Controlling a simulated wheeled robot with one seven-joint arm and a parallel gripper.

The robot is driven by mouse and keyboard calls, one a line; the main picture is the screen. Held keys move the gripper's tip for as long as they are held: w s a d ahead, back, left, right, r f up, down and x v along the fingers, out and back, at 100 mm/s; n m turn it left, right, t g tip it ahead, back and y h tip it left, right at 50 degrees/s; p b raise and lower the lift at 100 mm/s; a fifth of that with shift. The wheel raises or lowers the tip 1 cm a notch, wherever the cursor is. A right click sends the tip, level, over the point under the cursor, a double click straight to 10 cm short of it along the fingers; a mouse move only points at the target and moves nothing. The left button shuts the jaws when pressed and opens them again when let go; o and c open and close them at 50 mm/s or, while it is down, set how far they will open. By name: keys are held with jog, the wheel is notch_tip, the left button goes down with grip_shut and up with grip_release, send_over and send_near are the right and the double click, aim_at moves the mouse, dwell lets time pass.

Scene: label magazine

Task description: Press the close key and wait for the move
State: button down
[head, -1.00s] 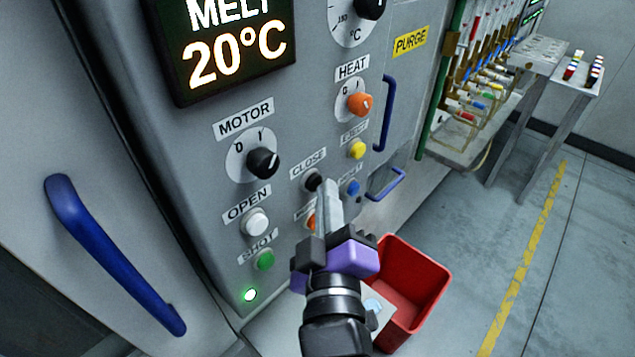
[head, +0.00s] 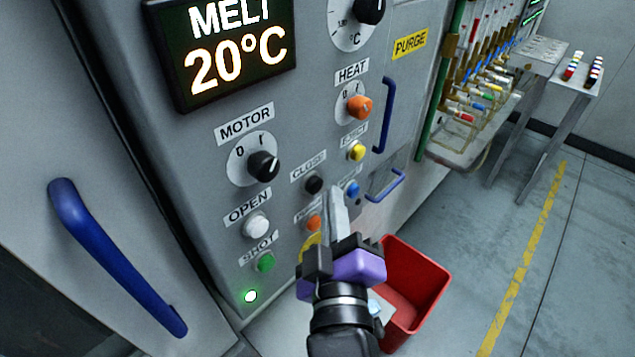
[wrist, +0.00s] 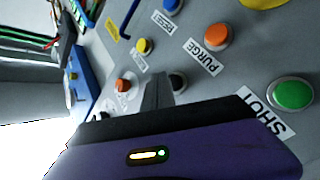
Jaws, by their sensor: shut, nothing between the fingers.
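The close key (head: 314,184) is a round black button under the CLOSE label (head: 309,164) on the grey machine panel. My gripper (head: 333,193) has its fingers together and holds nothing. In the head view its tips are just right of and below the close key, with a small gap in the picture. In the wrist view the fingers (wrist: 157,88) partly cover a dark button (wrist: 178,83), which looks like the close key. The key's depth of travel cannot be told.
Near the close key are the white OPEN button (head: 256,224), green SHOT button (head: 264,262), orange PURGE button (head: 313,222), blue button (head: 351,188) and yellow EJECT button (head: 356,152). A green lamp (head: 251,296) is lit. The display (head: 232,50) reads MELT 20°C. A red bin (head: 430,290) stands below.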

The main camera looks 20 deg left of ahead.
jog(key=shift+d, duration=0.15)
jog(key=shift+s+d+p, duration=0.3)
jog(key=shift+d+p, duration=0.05)
jog(key=shift+d, duration=0.45)
jog(key=shift+s+d+p, duration=0.3)
jog(key=shift+d+p, duration=0.05)
jog(key=shift+d, duration=0.4)
jog(key=shift+s+d+p, duration=0.3)
jog(key=shift+d+p, duration=0.05)
jog(key=shift+d, duration=0.45)
jog(key=s+d+f+m+h, duration=0.2)
jog(key=s+d+f+m, duration=0.2)
jog(key=s+d, duration=0.5)
jog(key=s+d+f+m+g+h+b, duration=0.1)
jog(key=s+d+f+m+h, duration=0.2)
jog(key=s+d, duration=0.6)
jog(key=s+d+f+m+g+h, duration=0.1)
jog(key=s+d+f+m+h, duration=0.1)
jog(key=s+d+f+m, duration=0.5)
jog(key=s+d, duration=0.2)
jog(key=s, duration=0.1)
jog(key=shift+f+m+h+b, duration=0.25)
jog(key=shift+m+h+b, duration=0.05)
